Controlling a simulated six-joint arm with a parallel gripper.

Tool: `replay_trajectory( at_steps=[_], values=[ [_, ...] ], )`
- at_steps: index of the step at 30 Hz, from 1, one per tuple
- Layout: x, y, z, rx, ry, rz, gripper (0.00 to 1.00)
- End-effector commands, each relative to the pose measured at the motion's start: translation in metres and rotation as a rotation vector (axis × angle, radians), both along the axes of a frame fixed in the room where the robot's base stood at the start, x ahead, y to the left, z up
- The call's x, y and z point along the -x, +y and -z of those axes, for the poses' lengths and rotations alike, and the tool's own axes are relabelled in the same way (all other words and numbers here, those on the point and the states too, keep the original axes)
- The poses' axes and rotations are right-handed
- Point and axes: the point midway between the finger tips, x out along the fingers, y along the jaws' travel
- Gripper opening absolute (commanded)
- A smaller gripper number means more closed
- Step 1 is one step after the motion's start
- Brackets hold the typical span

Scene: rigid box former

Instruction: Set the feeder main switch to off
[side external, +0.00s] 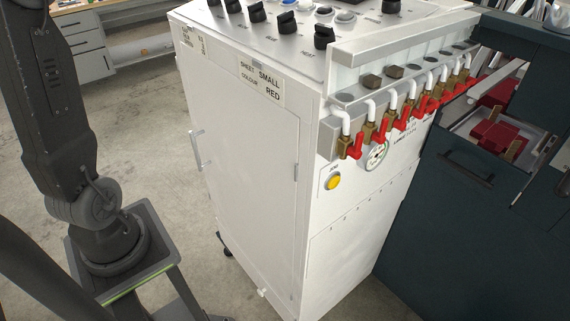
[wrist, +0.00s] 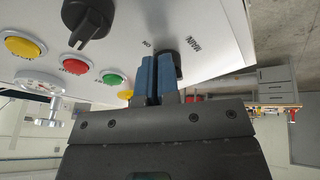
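In the wrist view a black rotary knob (wrist: 178,62) stands on the white panel beside the lettering MAIN, with ON printed near it. My gripper (wrist: 157,60) is at this knob, its two blue fingers close together with a narrow gap. The fingertips overlap the knob and hide much of it, including its pointer. I cannot tell whether the knob's grip is between the fingers or behind them. The side view shows part of my arm, but not my gripper, and I cannot make out the MAIN lettering there.
Another black knob (wrist: 88,25), a yellow button (wrist: 24,44), a red button (wrist: 75,66) and a green button (wrist: 115,77) are close by. In the side view the white cabinet (side external: 250,140) carries red-handled valves (side external: 402,118) on its front. A dark drawer unit (side external: 470,210) stands at right.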

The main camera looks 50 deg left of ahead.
Motion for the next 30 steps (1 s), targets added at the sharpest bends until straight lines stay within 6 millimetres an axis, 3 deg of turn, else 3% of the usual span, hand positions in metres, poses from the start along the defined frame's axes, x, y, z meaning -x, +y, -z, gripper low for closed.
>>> replay_trajectory(
  at_steps=[11, 24, 30],
  values=[
    [0.002, -0.007, -0.002, -0.004, -0.004, 0.001, 0.0],
    [0.013, -0.007, -0.048, -0.002, -0.004, -0.001, 0.0],
    [0.015, -0.007, -0.058, -0.001, -0.002, 0.0, 0.0]
  ],
)
